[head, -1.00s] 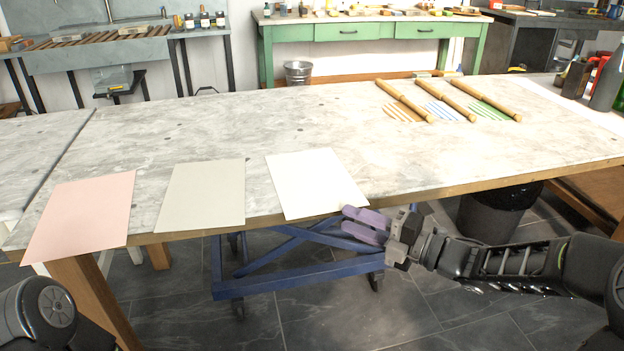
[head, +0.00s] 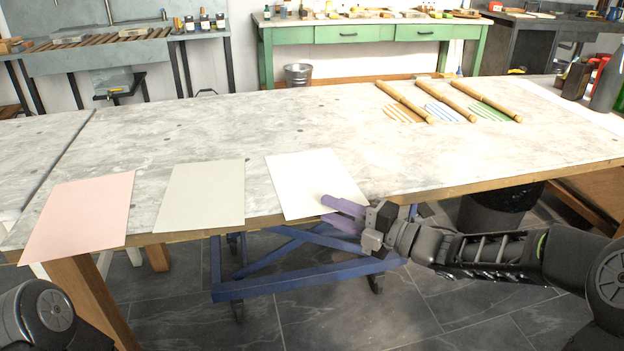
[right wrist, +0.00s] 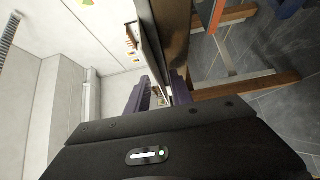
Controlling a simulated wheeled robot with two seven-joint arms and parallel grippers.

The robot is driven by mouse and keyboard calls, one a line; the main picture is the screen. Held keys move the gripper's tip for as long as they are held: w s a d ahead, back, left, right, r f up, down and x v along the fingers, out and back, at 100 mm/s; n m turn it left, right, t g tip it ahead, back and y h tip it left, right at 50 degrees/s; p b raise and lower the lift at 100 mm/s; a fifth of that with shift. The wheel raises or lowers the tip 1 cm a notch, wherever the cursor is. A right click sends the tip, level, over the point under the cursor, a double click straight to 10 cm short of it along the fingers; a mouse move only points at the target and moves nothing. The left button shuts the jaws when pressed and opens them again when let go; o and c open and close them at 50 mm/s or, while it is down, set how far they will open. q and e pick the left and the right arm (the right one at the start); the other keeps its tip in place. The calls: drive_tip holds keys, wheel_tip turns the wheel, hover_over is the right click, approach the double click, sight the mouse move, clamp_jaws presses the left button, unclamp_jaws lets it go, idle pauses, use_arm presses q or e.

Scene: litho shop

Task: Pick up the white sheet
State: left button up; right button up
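The white sheet (head: 308,180) lies flat at the table's front edge, the rightmost of three sheets in the head view. My right gripper (head: 327,209) is at its front right corner, with its two purple fingers apart, one above the other. The upper finger covers part of the sheet's corner in the head view. In the right wrist view, the fingers (right wrist: 157,92) stand on either side of a thin pale edge near the table's side. I cannot tell whether they touch the sheet. My left gripper is out of view; only part of my left arm shows.
A grey-beige sheet (head: 202,195) and a pink sheet (head: 82,215) lie to the left on the table (head: 215,130). Several wooden rods (head: 404,101) lie at the back right over coloured striped patches. The middle of the table is clear. A dark bin (head: 490,215) stands below.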

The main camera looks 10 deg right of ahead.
clamp_jaws()
idle(0.3)
idle(1.2)
